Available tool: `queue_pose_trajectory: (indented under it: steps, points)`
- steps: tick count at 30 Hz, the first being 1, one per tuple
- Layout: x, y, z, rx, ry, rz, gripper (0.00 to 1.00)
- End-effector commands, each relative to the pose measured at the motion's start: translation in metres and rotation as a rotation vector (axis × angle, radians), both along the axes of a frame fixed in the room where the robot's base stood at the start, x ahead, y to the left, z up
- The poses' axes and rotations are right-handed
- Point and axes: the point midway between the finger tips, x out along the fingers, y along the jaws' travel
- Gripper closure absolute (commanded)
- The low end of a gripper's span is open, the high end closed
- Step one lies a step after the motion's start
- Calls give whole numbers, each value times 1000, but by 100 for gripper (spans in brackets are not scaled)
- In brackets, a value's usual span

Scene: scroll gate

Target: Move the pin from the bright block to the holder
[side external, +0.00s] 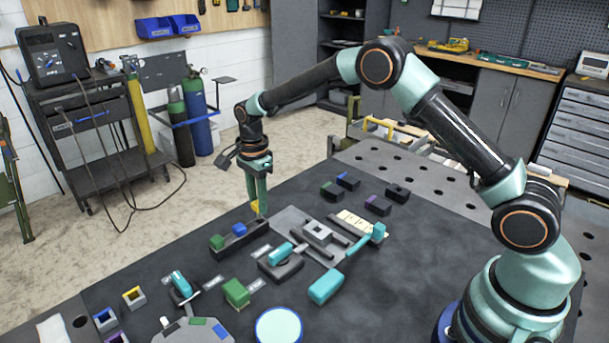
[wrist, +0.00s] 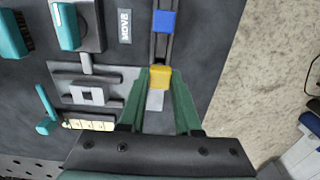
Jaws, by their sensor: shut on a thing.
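My gripper (side external: 259,207) is shut on a yellow block (side external: 255,206) at the far end of a dark rail (side external: 250,240). In the wrist view the yellow block (wrist: 160,78) sits between the green fingertips (wrist: 161,76), over the rail's line. A blue block (side external: 239,229) and a green block (side external: 217,242) sit further along the rail; the blue one also shows in the wrist view (wrist: 165,21). I cannot tell which piece is the pin or which is the holder. The fingers hide the yellow block's sides, so I cannot tell whether it touches the rail.
A grey fixture with a square opening (side external: 317,232) stands beside the rail, with a teal-handled slide (side external: 280,253) nearby. Small hollow blocks with yellow (side external: 133,296) and blue (side external: 105,319) rims stand at the near left. Dark blocks line the back.

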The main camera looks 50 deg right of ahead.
Motion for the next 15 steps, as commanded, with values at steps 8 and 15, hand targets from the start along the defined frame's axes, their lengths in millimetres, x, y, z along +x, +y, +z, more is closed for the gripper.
queue_pose_trajectory:
  steps: [8, 15]
  points:
    - [0, 0, -5, 0, -1, 0, 100]
    - [0, 0, -10, 0, 0, 0, 100]
